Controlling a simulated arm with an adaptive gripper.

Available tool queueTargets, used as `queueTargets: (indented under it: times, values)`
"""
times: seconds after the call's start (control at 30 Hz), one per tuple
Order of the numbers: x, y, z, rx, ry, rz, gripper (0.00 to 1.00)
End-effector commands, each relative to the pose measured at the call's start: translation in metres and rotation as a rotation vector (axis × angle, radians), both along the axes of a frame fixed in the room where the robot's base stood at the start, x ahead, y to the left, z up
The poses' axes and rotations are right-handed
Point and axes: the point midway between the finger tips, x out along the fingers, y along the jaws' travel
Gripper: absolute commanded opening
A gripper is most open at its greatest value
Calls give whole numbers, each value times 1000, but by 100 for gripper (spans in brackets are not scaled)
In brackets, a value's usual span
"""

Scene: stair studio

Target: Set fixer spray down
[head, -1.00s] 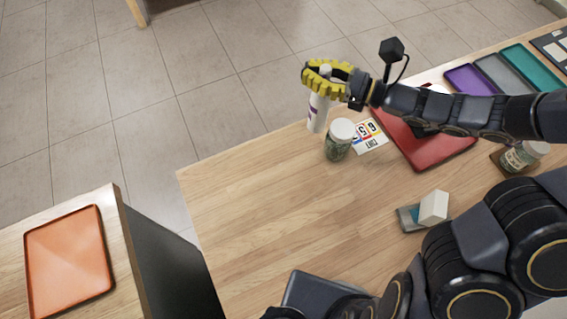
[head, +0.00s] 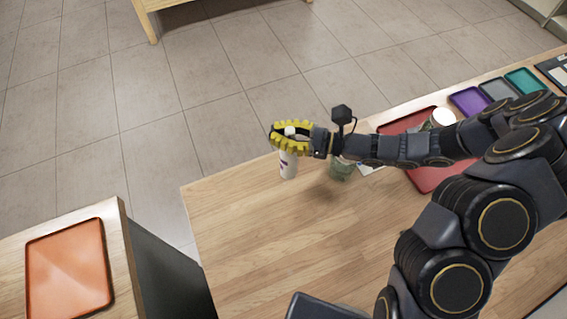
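The fixer spray is most likely the white bottle (head: 288,165) with a small dark label. It is upright near the far edge of the wooden table (head: 240,240). My gripper (head: 291,137), with yellow fingers, is closed around the bottle's upper part, and the white top shows between the fingers. The bottle's base appears over the tabletop. I cannot tell whether it touches the wood.
A green jar (head: 341,168) is partly hidden under my arm. A red tray (head: 430,178) lies to the right, with purple (head: 468,101), grey (head: 497,88) and teal (head: 523,81) trays behind it. An orange tray (head: 68,268) lies on a separate left table. The near-left tabletop is bare.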

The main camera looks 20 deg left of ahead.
Motion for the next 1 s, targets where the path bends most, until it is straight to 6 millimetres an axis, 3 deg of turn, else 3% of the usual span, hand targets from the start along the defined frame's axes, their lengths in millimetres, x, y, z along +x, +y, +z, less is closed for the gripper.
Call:
queueTargets:
  times: [0.1,0.5,0.9,1.0]
  values:
    - [0,0,-20,-1,3,-1,0]
    - [0,0,-61,-2,2,0,0]
    - [0,0,-67,0,-1,-1,0]
    - [0,0,-66,0,-1,-1,34]
